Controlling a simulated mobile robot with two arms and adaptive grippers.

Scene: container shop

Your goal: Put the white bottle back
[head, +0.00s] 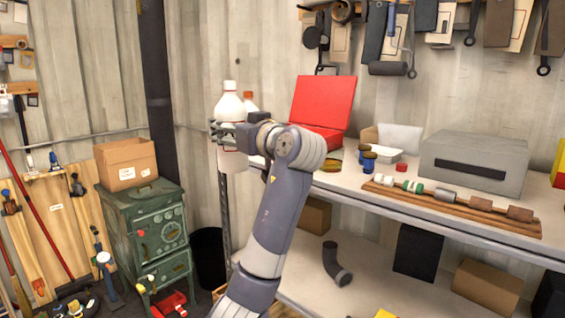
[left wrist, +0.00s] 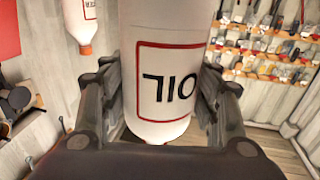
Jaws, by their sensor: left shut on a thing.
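The white bottle (head: 230,105) has a white cap and is upright in my left gripper (head: 226,130), near the left end of the shelf's top board. Its lower part shows below the fingers. In the left wrist view, the bottle (left wrist: 165,75) fills the space between the two fingers of my left gripper (left wrist: 160,95), and its red-framed label reads OIL. The gripper is shut on it. I cannot tell whether its base touches a surface. My right gripper is not in view.
A second white bottle with an orange cap (head: 250,99) stands just behind; it also shows in the left wrist view (left wrist: 80,20). On the shelf top (head: 345,184) are an open red case (head: 322,103), small jars and a grey box (head: 474,160). A green cabinet (head: 146,222) stands left.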

